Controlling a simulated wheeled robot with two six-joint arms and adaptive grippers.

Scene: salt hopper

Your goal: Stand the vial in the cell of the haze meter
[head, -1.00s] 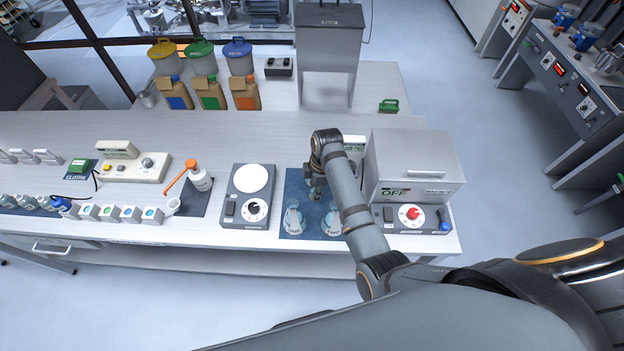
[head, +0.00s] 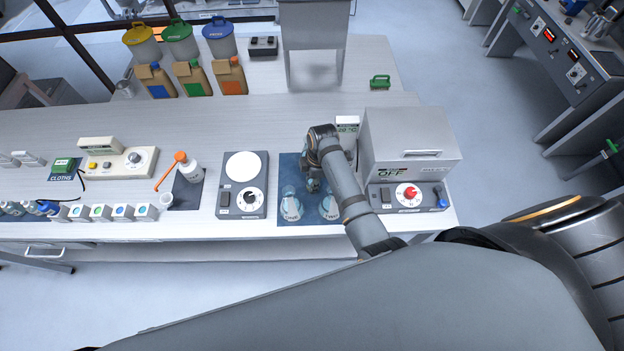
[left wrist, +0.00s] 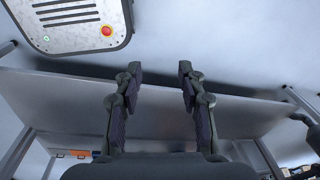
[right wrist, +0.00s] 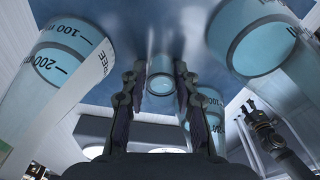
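My right gripper (head: 313,184) is low over the blue mat (head: 290,216), behind two conical flasks. In the right wrist view, its fingers (right wrist: 160,78) are open, with a small clear vessel (right wrist: 160,86) holding pale blue liquid showing between them. I cannot tell whether the fingers touch it, or whether it is the vial. Several small glass vials (head: 14,208) stand at the far left. A beige instrument (head: 118,162) with a yellow button and a knob is at the left; no haze meter label is readable. My left gripper (left wrist: 160,88) is open and empty.
Flasks (head: 291,207) (head: 329,206) stand close to the right gripper. A hotplate (head: 227,203) is left of the mat, and a grey box (head: 410,145) marked OFF is right of it. The back bench has clear room.

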